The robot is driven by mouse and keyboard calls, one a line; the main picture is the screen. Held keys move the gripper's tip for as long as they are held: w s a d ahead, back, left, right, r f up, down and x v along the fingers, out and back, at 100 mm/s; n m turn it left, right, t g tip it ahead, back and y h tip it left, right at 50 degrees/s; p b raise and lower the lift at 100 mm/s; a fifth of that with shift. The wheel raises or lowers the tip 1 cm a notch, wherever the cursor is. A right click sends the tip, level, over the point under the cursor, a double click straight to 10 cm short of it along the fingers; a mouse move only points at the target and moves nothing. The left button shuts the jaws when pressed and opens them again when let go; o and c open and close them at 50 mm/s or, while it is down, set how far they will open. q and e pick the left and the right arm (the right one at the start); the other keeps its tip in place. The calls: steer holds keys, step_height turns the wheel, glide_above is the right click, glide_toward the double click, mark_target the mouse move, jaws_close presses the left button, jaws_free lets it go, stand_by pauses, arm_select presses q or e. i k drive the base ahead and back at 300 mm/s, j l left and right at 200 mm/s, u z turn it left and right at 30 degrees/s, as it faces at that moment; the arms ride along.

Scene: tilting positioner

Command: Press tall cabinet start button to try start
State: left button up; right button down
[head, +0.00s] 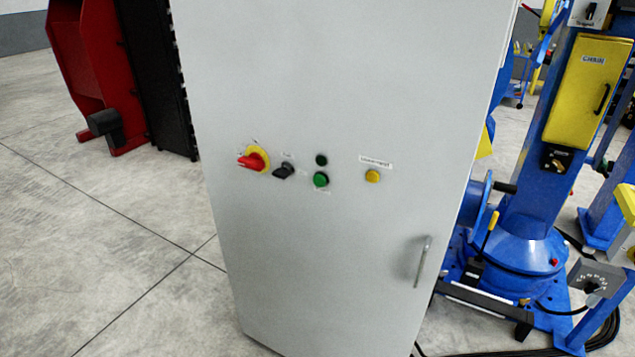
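The tall cabinet (330,260) is light grey and stands upright in the middle of the head view, its front towards me. A green button (320,179) sits on its front panel, with a small dark round lamp or button (321,160) just above it. To the left are a red rotary switch (252,160) on a yellow plate and a black selector knob (284,171). To the right is a yellow button (372,176) under a white label (376,162). The labels are too small to read surely. Neither gripper is in view.
A vertical door handle (422,262) sticks out at the cabinet's lower right. Blue machinery (530,240) with a yellow box (588,90) and black cables (600,335) stands on the right. A red machine part (90,80) stands at back left. The floor (110,240) at left is clear.

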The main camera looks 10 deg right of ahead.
mark_target(319, 181)
steer(key=j, duration=0.75)
steer(key=i+j, duration=0.15)
steer(key=j, duration=1.3)
steer(key=z, duration=1.2)
